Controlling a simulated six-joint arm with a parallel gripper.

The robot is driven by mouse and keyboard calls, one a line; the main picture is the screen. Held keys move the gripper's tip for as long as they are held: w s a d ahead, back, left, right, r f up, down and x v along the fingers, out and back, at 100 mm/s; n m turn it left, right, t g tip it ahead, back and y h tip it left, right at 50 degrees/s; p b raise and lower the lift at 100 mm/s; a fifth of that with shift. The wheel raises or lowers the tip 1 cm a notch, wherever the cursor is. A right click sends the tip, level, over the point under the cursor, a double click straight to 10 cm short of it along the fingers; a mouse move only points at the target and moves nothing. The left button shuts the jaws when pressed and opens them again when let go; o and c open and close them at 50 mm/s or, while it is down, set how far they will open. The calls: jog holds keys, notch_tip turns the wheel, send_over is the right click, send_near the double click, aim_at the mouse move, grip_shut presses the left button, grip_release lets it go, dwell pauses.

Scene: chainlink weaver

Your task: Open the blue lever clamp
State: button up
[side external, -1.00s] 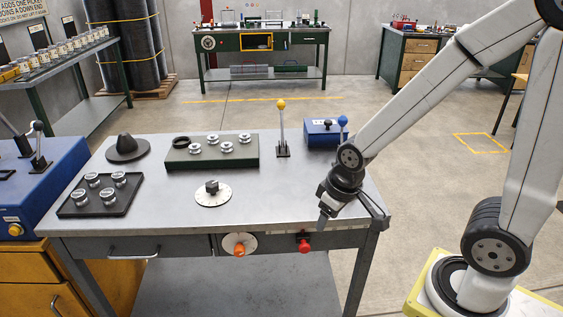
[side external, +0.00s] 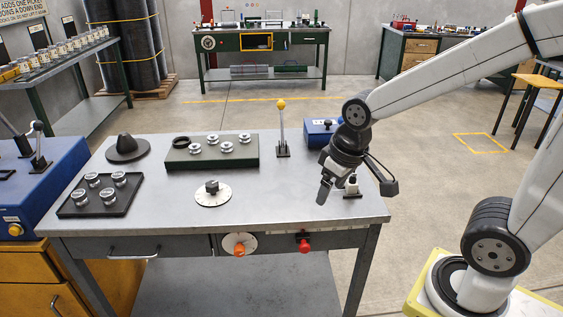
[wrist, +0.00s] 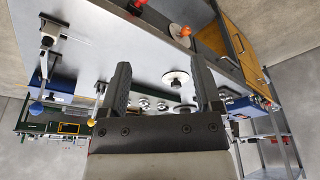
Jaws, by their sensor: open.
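The blue lever clamp (side external: 352,188) stands near the right front corner of the metal table. In the side view only its small dark base and silver bracket show; my wrist hides its lever and knob. In the wrist view the clamp (wrist: 42,78) is at the left edge, with its long lever ending in a blue ball knob (wrist: 36,108).
A yellow-knobbed lever (side external: 282,130) stands upright left of the clamp. A blue box (side external: 320,130) sits behind my wrist. A dial (side external: 212,193), a green block with silver spools (side external: 185,157) and a black tray (side external: 75,207) lie farther left. The table's front middle is clear.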

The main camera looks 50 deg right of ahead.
jog(key=w+d+r+m+t+h, duration=0.15)
jog(key=w+d+t, duration=0.25)
jog(key=w+d, duration=0.6)
jog(key=w+d+r+t+h, duration=0.15)
jog(key=w+d+t, duration=0.4)
jog(key=d, duration=0.75)
jog(key=s+d+f+n+t+y, duration=0.1)
jog(key=s+d+f+t+y, duration=0.15)
jog(key=d+t, duration=0.75)
jog(key=d+f+g, duration=0.4)
jog(key=f, duration=0.1)
jog(key=shift+f, duration=0.2)
jog(key=shift+w+d+n+y, duration=0.1)
jog(key=shift+w+n+y, duration=0.05)
jog(key=shift+n+y, duration=0.1)
jog(key=w, duration=0.7)
jog(key=shift+w, duration=0.35)
